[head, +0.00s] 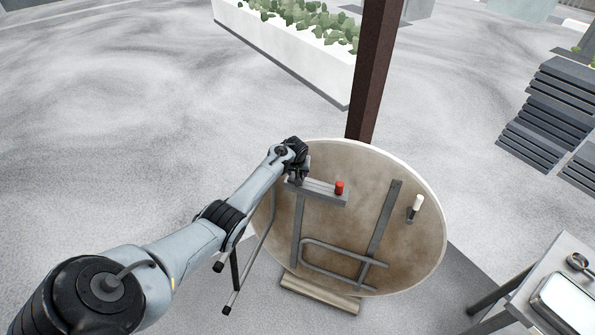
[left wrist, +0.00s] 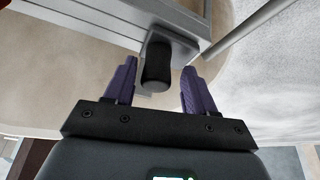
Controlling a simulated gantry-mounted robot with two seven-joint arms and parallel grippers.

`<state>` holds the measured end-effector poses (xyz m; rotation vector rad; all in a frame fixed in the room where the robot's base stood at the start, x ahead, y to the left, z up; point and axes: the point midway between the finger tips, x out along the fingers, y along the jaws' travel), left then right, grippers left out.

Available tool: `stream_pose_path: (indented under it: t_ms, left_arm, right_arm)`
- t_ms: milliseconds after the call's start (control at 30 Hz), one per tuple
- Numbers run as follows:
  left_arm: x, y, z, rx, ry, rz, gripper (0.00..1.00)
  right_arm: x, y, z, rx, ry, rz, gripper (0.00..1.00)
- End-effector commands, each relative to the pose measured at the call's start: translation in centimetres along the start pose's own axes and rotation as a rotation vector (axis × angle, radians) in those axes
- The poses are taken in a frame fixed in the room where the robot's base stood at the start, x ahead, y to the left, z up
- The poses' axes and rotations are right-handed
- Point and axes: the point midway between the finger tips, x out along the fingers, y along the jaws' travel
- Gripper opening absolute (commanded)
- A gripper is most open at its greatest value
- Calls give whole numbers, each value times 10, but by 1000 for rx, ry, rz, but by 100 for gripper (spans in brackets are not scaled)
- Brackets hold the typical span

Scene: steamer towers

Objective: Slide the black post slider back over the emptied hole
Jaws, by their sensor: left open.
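The black post slider (left wrist: 158,66) shows in the left wrist view as a short dark cylinder standing out from a grey metal bar (left wrist: 150,22). My left gripper (head: 297,179) is open, its two purple fingers (left wrist: 157,78) on either side of the post, with visible gaps. I cannot tell whether the fingertips reach past the post. In the head view the gripper covers the left end of the grey bar (head: 322,193) and hides the black post. A red post (head: 339,187) stands at the bar's right end. I see no hole in either view. My right gripper is not in view.
The bar is on the underside of a tilted round tabletop (head: 405,240), with grey rails and a bent tube frame. A white post (head: 418,203) stands at its right. A brown pole (head: 374,70) rises behind. A side table (head: 530,290) is lower right. Floor at left is clear.

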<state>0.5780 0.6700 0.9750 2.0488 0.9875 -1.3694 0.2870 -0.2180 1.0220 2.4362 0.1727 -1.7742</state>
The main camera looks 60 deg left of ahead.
Motion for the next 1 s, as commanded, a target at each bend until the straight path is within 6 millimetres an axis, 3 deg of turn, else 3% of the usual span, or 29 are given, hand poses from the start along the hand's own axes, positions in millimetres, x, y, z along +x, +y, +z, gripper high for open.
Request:
stream_pose_path:
  t_ms: [267,700,1000]
  left_arm:
    - [-17,1,-1,0,2,2,55]
    - [-83,0,0,-1,2,1,55]
    - [-106,0,0,0,0,0,55]
  right_arm:
    - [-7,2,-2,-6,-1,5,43]
    - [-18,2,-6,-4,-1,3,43]
    - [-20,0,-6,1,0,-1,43]
